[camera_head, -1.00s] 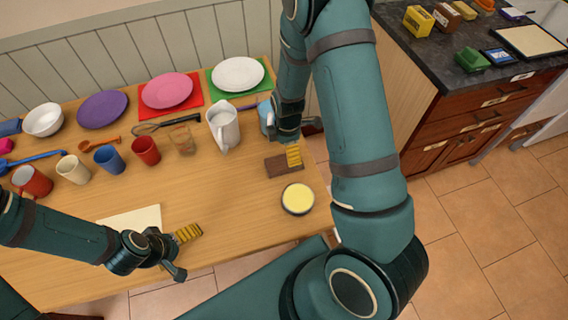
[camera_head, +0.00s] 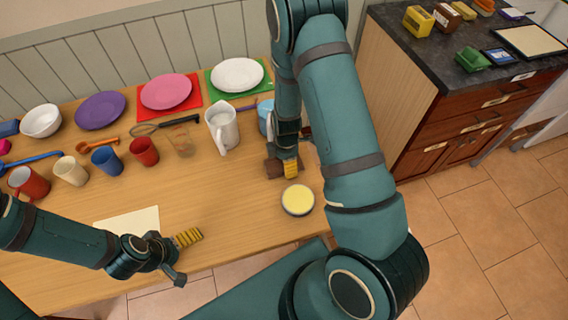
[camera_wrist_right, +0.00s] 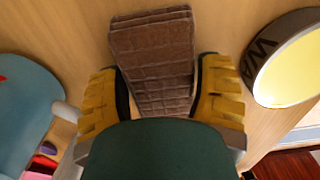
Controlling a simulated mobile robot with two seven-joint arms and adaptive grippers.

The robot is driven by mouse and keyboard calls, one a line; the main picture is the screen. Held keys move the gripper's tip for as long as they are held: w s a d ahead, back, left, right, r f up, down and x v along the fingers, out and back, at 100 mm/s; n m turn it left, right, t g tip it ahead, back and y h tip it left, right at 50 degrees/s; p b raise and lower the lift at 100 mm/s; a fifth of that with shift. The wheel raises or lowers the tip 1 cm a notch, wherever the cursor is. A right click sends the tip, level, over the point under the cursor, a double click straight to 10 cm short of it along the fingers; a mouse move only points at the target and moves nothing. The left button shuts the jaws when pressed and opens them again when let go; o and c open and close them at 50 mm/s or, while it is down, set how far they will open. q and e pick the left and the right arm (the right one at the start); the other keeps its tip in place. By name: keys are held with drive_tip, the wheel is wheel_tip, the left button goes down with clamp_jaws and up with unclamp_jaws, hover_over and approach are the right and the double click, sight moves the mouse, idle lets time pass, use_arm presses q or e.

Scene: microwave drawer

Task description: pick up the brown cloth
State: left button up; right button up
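The brown cloth (camera_wrist_right: 153,60) is folded and lies on the wooden table. In the right wrist view it lies between the two yellow fingers of my right gripper (camera_wrist_right: 162,100), which are apart, with wood showing beside the cloth. In the head view the cloth (camera_head: 272,169) is partly hidden by my right gripper (camera_head: 290,168). My left gripper (camera_head: 188,238) is over the front of the table, far from the cloth; its yellow fingers look close together, but I cannot tell whether they are shut.
A round tin with a yellow top (camera_head: 298,200) stands close in front of the cloth. Cups and plates fill the back and left. The front middle of the table (camera_head: 230,190) is clear.

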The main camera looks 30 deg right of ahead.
drive_tip(key=shift+c, duration=1.4)
drive_tip(key=shift+r, duration=0.15)
use_arm(q)
drive_tip(key=r+p, duration=0.1)
drive_tip(key=w+r+p, duration=0.1)
drive_tip(key=r+p, duration=0.1)
drive_tip(key=shift+w+a+r+p, duration=0.1)
drive_tip(key=shift+r+p, duration=0.15)
drive_tip(key=shift+p, duration=0.05)
use_arm(e)
wheel_tip(320, 180, up, 18)
drive_tip(key=shift+o, duration=0.6)
drive_tip(key=shift+c, duration=0.9)
